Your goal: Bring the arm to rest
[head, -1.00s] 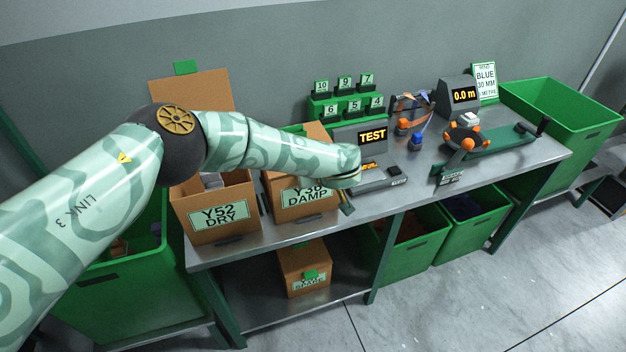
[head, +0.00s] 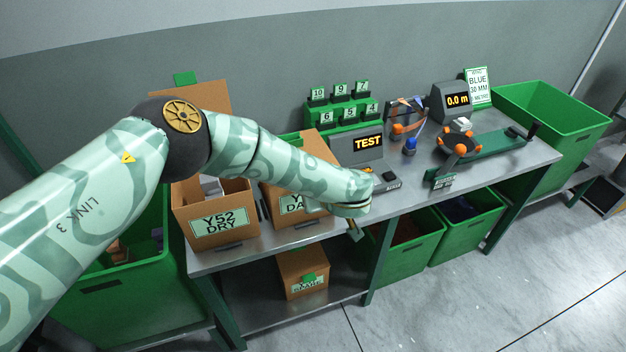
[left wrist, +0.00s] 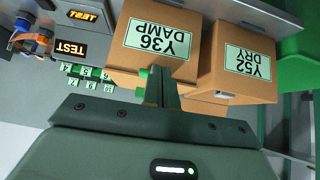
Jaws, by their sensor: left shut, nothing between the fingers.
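My left arm comes in from the left across the bench. My left gripper (head: 355,234) is shut and empty, hanging in front of the bench's front edge, to the right of the Y36 DAMP carton (head: 292,204). My arm covers part of that carton. In the left wrist view the closed fingers (left wrist: 160,88) stand in front of the Y36 DAMP carton (left wrist: 190,70), with the Y52 DRY carton (left wrist: 237,75) beside it. I cannot tell whether the fingers touch anything. The right gripper is not in view.
The Y52 DRY carton (head: 215,240) stands on the bench at left. The TEST unit (head: 368,143), a numbered rack (head: 344,118) and an orange-knobbed winder (head: 462,150) stand farther right. Green bins (head: 560,110) flank the bench. The floor (head: 480,300) in front is open.

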